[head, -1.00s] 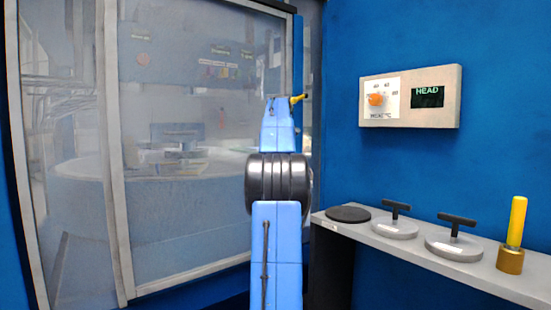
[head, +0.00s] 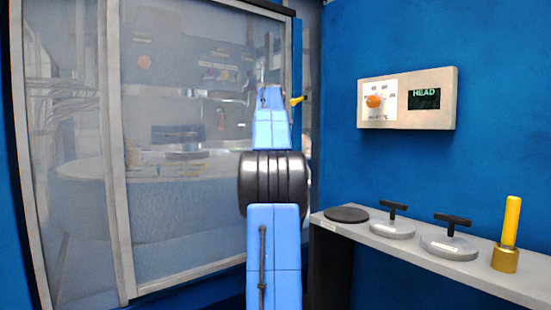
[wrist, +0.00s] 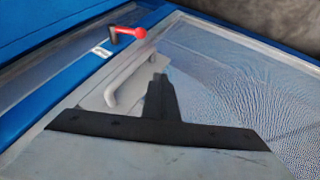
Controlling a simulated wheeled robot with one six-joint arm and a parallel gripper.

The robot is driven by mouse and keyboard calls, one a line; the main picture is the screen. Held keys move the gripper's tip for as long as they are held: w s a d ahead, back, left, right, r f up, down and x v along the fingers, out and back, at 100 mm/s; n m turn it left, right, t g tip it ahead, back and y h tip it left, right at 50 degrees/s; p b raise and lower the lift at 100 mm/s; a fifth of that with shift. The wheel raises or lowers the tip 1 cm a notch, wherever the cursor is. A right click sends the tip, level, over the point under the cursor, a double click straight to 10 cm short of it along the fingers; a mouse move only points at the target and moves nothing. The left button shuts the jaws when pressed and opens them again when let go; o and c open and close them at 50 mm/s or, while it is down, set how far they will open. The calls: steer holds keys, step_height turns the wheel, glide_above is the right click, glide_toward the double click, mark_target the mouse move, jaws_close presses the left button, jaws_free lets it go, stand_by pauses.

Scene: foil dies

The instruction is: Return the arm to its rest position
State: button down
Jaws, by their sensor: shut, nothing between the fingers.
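My blue arm stands upright in the middle of the head view, in front of the glazed door (head: 190,220); its end is hidden there. In the wrist view my gripper (wrist: 158,82) shows as dark fingers closed together, with nothing between them.
A grey shelf (head: 345,226) along the right blue wall holds a black disc (head: 346,214), two grey dies with T-handles (head: 392,229) (head: 448,246) and a yellow-handled tool (head: 511,222). Above it is a control panel (head: 448,97) with an orange knob (head: 374,101) and a display reading HEAD.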

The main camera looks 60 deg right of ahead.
steer(key=v, duration=0.5)
steer(key=shift+a, duration=0.1)
